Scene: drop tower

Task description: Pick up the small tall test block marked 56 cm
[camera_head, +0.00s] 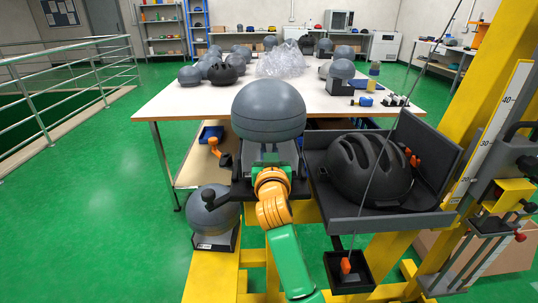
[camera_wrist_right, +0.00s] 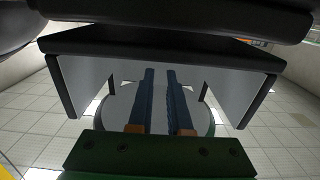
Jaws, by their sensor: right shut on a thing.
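A large grey domed test block (camera_head: 269,110) is in the middle of the head view, directly above my right gripper (camera_head: 270,160). My right gripper is shut on it from the near side; the dome hides the far part of the grip. In the right wrist view, the two blue fingers (camera_wrist_right: 161,80) reach between grey side walls below a dark plate (camera_wrist_right: 165,48). No size mark on the held block can be read. Another grey domed block (camera_head: 213,213) stands low at the left on a dark base with a small white label, too small to read. My left gripper is not seen.
A black helmet (camera_head: 368,168) lies in a dark tray (camera_head: 390,222) right of the held block. A yellow post with a scale (camera_head: 492,130) stands at the right. Several grey headforms and a clear plastic heap (camera_head: 285,62) are on the white table (camera_head: 175,105). Green floor is free at left.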

